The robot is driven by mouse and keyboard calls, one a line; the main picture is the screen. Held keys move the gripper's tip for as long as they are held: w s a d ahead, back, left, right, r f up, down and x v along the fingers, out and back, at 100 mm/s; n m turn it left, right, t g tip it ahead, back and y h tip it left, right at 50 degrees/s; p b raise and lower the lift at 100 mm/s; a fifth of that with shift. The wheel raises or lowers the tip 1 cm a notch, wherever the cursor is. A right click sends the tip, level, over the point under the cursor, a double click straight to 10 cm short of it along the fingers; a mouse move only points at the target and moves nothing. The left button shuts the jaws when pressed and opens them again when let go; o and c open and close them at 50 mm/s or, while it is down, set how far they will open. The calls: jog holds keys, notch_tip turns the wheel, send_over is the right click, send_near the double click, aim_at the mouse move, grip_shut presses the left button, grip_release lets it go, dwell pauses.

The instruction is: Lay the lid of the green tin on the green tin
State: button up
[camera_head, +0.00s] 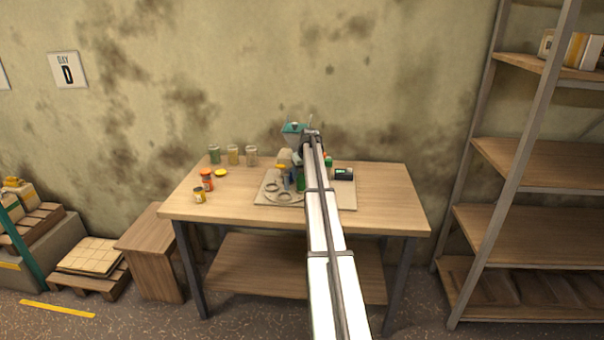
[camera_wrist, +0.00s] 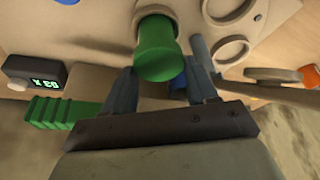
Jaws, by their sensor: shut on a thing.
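The green tin (camera_head: 301,183) is an upright green cylinder on the beige board, in front of the bench machine. In the wrist view the green tin (camera_wrist: 155,32) lies just past my fingertips. A brighter green round end, the lid (camera_wrist: 160,66), lies between my fingertips in line with it. My gripper (camera_wrist: 159,76) is shut on this lid, with one dark finger on each side. I cannot tell whether the lid touches the tin or hovers just above it. In the head view my arm hides part of the gripper and lid.
The board (camera_head: 262,203) also carries pale rings (camera_head: 283,197). A black display box (camera_head: 344,174) stands right of my arm, a machine with a teal hopper (camera_head: 293,128) behind. An orange tin (camera_head: 207,180), a yellow tin (camera_head: 199,195) and several jars stand left. The table's right side is clear.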

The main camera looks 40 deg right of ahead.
jog(key=shift+f, duration=0.1)
dwell(0.3)
jog(key=o, duration=0.9)
jog(key=shift+c, duration=0.2)
jog(key=shift+r, duration=3.55)
